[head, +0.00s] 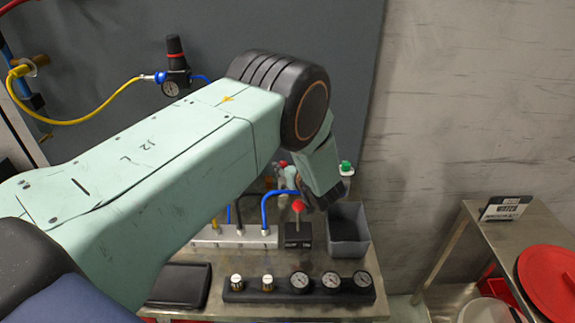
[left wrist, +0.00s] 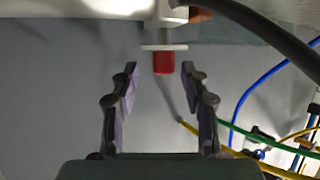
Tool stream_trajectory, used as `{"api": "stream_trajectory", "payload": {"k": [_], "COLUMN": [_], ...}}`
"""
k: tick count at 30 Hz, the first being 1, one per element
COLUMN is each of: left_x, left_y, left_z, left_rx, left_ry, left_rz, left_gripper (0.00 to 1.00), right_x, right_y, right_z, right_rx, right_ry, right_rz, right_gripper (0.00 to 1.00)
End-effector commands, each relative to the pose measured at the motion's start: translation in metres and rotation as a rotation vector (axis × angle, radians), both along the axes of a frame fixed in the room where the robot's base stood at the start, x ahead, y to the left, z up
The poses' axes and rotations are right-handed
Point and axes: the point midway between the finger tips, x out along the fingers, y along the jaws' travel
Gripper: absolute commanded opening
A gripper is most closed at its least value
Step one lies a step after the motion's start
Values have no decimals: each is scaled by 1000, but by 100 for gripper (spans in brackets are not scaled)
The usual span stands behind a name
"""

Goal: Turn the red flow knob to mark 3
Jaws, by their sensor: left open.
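The red flow knob (left wrist: 163,63) shows in the left wrist view as a short red cylinder under a pale disc (left wrist: 164,47) on a white fitting. My left gripper (left wrist: 160,70) is open, with its two fingertips on either side of the knob and a visible gap on each side. Nothing is held. In the head view my left gripper (head: 328,195) is a dark shape at the end of my green arm, mostly hidden by the wrist. A red-topped part (head: 298,206) stands close beside it; I cannot tell if this is the same knob. No mark numbers are readable.
A metal bench (head: 225,272) carries a gauge strip (head: 315,298), a grey bin (head: 348,247), a black tray (head: 180,286) and a manifold with hoses (head: 235,240). A green knob (head: 346,167) is near the wrist. A side table (head: 480,237) with a red lid (head: 550,285) stands right.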

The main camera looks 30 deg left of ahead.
Motion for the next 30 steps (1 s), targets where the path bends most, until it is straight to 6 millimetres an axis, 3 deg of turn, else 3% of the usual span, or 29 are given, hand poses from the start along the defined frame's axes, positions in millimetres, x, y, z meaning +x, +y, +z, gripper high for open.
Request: {"api": "stream_trajectory", "payload": {"k": [4, 20, 30], "left_x": [0, 1, 1], "left_y": [2, 1, 2], "left_z": [0, 1, 2], "left_rx": [0, 1, 2], "left_ry": [1, -1, -3], "left_rz": [2, -1, -15], "left_gripper": [45, 0, 0], "right_x": [0, 0, 0], "right_y": [0, 0, 0], "right_z": [0, 0, 1], "right_rx": [0, 0, 0], "right_ry": [0, 0, 0], "right_rz": [0, 1, 1], "right_gripper": [40, 40, 40]}}
